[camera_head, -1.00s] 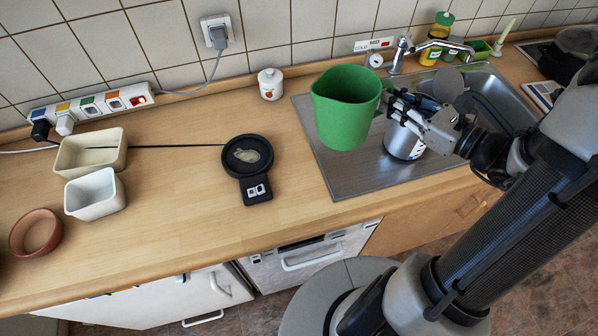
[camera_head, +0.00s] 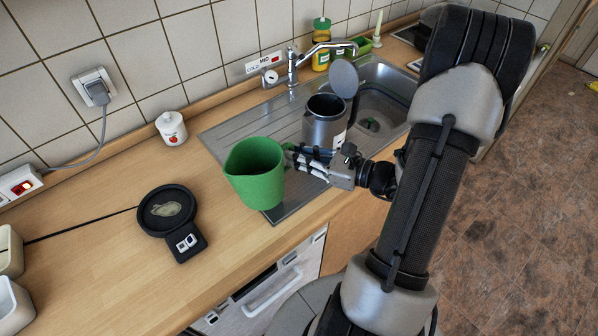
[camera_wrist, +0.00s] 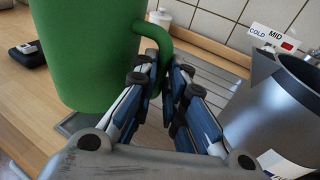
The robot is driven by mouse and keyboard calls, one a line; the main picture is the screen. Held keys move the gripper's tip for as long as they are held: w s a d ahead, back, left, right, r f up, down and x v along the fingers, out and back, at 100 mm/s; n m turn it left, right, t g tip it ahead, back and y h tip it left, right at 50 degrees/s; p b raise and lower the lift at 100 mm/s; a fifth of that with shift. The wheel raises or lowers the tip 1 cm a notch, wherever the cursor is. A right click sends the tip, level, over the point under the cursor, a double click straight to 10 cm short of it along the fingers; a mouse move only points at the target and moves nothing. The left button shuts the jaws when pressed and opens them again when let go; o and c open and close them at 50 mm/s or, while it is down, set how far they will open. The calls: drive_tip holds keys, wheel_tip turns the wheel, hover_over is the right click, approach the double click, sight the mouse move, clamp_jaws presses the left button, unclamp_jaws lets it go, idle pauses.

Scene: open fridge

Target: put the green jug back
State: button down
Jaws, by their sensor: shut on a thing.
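The green jug (camera_head: 256,174) is upright in my gripper, over the counter's front part by the left end of the metal drainboard. My gripper (camera_head: 297,160) comes from the right and is shut on the jug's handle. In the wrist view the green jug (camera_wrist: 88,50) fills the upper left, and my gripper's fingers (camera_wrist: 167,75) close around its handle (camera_wrist: 160,42). I cannot tell how high the jug is above the counter; it looks held clear of it.
A steel kettle (camera_head: 325,122) with its lid up stands on the drainboard (camera_head: 225,133) close behind my gripper. A black scale (camera_head: 157,224) lies left of the jug. A white lidded pot (camera_head: 171,128) stands by the wall.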

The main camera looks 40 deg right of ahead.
drive_tip(key=shift+f+b, duration=0.8)
drive_tip(key=shift+f, duration=1.35)
drive_tip(key=shift+f, duration=0.2)
drive_tip(key=c, duration=1.7)
unclamp_jaws()
drive_tip(key=shift+o, duration=0.2)
drive_tip(key=shift+r, duration=0.15)
drive_tip(key=shift+s+d+r, duration=0.15)
drive_tip(key=shift+s, duration=0.1)
drive_tip(key=p+v, duration=0.3)
drive_tip(key=v, duration=0.8)
drive_tip(key=shift+s, duration=0.2)
